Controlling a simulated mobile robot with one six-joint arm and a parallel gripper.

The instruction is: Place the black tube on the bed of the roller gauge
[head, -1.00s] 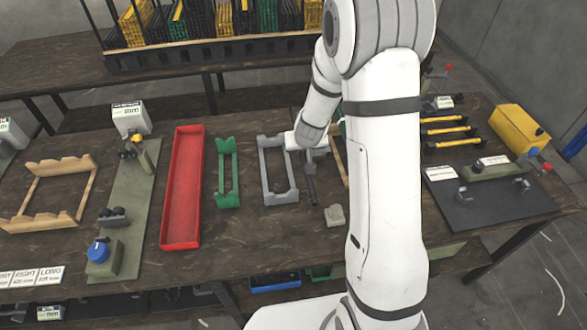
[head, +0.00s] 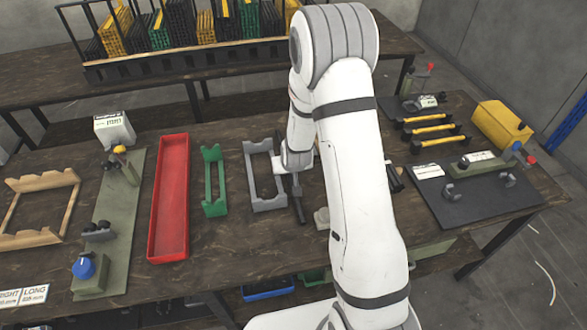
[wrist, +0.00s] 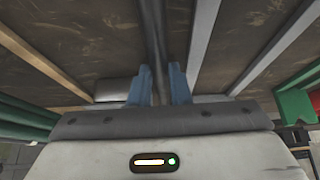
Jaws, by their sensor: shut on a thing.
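My gripper (head: 296,174) is shut on a black tube (head: 299,207), over the table just right of a grey rack (head: 250,175). In the wrist view the tube (wrist: 155,40) runs up between my two blue fingers (wrist: 153,86). My arm hides part of the table to the right of the tube. An olive fixture plate (head: 117,215) with dark supports and a blue knob lies at the left. A black plate (head: 470,205) with an olive block and grey hooked supports lies at the right. I cannot read their signs to tell which is the roller gauge.
A red tray (head: 170,200) and a green rack (head: 214,180) stand between the olive plate and the grey rack. A wooden rack (head: 40,240) is far left. Several yellow-and-black tubes (head: 435,130) and a yellow box (head: 502,128) are at the right.

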